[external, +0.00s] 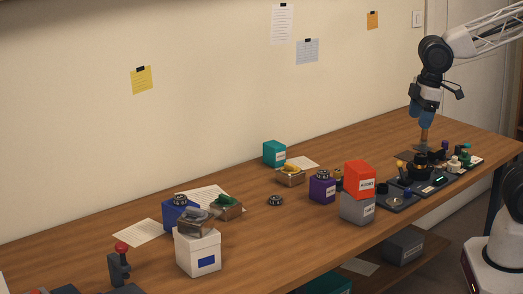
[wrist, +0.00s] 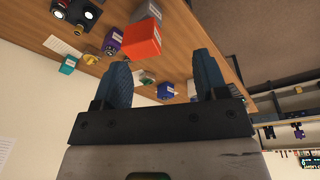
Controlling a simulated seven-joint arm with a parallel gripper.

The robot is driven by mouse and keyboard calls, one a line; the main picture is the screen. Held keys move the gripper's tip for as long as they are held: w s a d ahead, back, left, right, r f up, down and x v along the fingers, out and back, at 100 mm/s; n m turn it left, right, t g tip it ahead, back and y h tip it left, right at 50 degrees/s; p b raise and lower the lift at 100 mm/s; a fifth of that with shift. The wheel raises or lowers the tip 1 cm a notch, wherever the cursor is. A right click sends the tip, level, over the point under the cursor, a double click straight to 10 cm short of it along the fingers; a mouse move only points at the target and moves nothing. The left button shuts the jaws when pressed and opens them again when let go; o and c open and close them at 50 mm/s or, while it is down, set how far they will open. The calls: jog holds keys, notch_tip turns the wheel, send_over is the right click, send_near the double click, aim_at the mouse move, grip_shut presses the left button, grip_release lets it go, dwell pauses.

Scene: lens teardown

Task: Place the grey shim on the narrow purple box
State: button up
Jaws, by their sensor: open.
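The narrow purple box (external: 319,192) stands mid-table in the external view, with a dark round part on its top. It also shows in the wrist view (wrist: 113,41). A grey piece (external: 196,214) lies on a metal tray on top of the white box at the front left; it may be the grey shim, but it is too small to be sure. My gripper (external: 424,143) is at the right end of the table, well away from both. In the wrist view my gripper (wrist: 162,64) has its fingers wide apart with nothing between them.
A red-orange box (external: 359,180) sits on a grey box (external: 356,208) close right of the purple box. A loose dark ring (external: 275,201) lies to its left. A teal box (external: 274,154) stands behind. Dark trays of small parts (external: 432,183) lie below my gripper.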

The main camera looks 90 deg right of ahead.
jog(key=s+a+m, duration=0.2)
jog(key=s, duration=0.5)
jog(key=shift+a+f+m, duration=0.15)
jog(key=shift+f+m, duration=0.1)
jog(key=shift+m, duration=0.15)
dwell(0.8)
